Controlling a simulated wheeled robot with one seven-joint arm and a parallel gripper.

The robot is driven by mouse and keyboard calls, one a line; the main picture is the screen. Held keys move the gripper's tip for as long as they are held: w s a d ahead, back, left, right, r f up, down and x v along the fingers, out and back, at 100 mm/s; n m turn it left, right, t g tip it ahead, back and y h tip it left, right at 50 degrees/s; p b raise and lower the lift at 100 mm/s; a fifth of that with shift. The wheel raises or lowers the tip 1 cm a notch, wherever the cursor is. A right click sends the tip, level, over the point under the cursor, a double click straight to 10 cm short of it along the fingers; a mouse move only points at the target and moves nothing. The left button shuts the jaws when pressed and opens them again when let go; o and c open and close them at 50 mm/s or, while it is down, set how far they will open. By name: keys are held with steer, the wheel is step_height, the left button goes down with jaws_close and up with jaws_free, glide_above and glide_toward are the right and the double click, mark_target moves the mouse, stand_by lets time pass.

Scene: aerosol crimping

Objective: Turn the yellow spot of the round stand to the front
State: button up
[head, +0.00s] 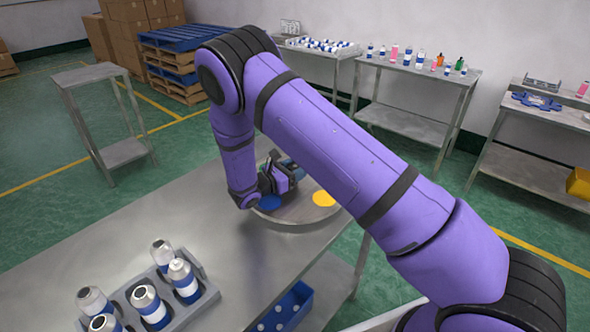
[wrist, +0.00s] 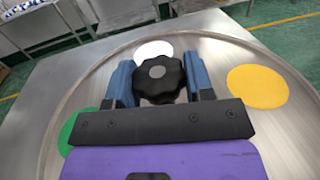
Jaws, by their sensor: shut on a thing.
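The round stand (head: 288,222) is a flat metal turntable on the steel table, partly hidden behind my arm in the head view. Its yellow spot (head: 324,198) is on the right side in the head view, and on the right of the disc in the wrist view (wrist: 257,86). A white spot (wrist: 153,49) lies beyond the knob, a green spot (wrist: 72,132) is at left, and a blue spot (head: 270,203) shows in the head view. My gripper (wrist: 160,82) is shut on the black lobed knob (wrist: 158,72) at the stand's middle, one blue finger on each side.
A grey tray (head: 205,300) with several blue-and-white cans stands at the table's near left. The table top (head: 150,220) between tray and stand is clear. A blue bin (head: 290,308) sits on the shelf below. Side tables with bottles (head: 420,70) stand along the back wall.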

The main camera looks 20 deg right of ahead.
stand_by(0.3)
steer(key=o, duration=1.3)
steer(key=shift+a, duration=0.1)
steer(key=v, duration=1)
steer(key=shift+s+a, duration=0.15)
steer(key=shift+a, duration=0.15)
steer(key=shift+r, duration=0.1)
